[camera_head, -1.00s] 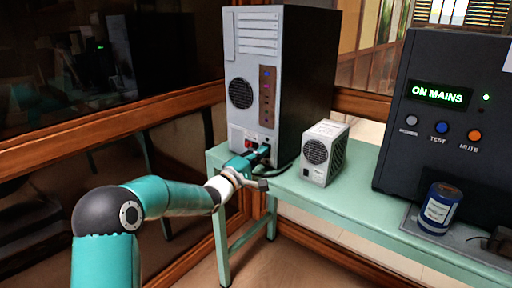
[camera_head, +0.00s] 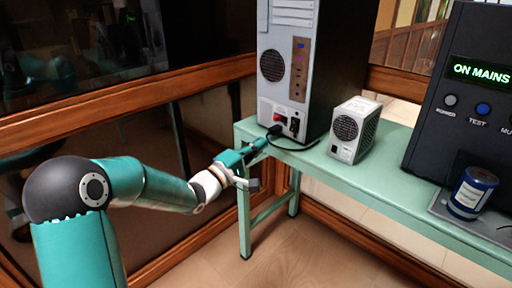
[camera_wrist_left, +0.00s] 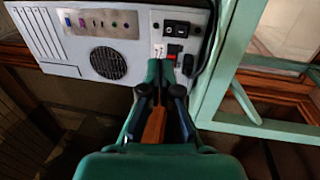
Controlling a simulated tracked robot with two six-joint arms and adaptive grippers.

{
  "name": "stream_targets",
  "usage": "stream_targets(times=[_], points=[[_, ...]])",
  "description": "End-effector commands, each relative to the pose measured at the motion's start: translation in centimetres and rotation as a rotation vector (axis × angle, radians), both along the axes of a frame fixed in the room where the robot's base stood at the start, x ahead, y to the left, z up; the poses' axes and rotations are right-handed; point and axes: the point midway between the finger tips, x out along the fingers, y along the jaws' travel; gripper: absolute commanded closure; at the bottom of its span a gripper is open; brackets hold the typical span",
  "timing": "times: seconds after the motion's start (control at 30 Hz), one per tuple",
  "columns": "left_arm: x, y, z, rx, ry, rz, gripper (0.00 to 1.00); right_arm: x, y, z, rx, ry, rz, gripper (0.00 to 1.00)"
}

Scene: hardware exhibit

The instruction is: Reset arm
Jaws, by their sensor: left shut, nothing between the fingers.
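My left arm (camera_head: 150,185) comes in from the left, and its teal gripper (camera_head: 262,143) is shut and empty. The gripper is just in front of the lower back of the grey computer tower (camera_head: 286,60), close to a black plug (camera_head: 274,131) whose cable runs right. I cannot tell whether the fingertips touch anything. In the left wrist view the dark fingers (camera_wrist_left: 161,92) point at the tower's panel (camera_wrist_left: 60,45), below its red switch (camera_wrist_left: 174,49). The plug and its cable (camera_wrist_left: 188,65) show right of the fingers. My right gripper is not in view.
The tower stands on a green bench (camera_head: 385,180) with a small grey vented box (camera_head: 355,130), a dark "ON MAINS" unit (camera_head: 455,100) and a blue can (camera_head: 472,193). A wooden rail and glass panels (camera_head: 130,90) stand behind my left arm. The floor (camera_head: 285,250) in front is clear.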

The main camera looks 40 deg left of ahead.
Motion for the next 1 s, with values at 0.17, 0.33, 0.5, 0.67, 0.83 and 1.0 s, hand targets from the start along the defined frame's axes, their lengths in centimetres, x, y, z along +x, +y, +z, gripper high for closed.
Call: stream_targets(times=[0.17,0.33,0.5,0.67,0.83,1.0], points=[[-0.9,0.1,0.0,0.000,0.001,0.000,1.00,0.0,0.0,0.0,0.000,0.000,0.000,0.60],[-0.9,0.1,-0.1,-0.001,0.001,0.000,1.00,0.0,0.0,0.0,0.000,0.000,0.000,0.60],[-0.9,0.1,-0.1,-0.001,0.001,0.001,1.00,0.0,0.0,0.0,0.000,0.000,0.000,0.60],[-0.8,0.0,0.0,-0.001,0.000,-0.001,1.00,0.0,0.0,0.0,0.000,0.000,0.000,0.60],[0.4,-2.5,-1.6,-0.023,0.021,-0.055,1.00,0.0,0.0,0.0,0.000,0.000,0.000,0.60],[2.3,-8.6,-8.3,-0.119,0.141,-0.164,1.00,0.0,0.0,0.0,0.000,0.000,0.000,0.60]])
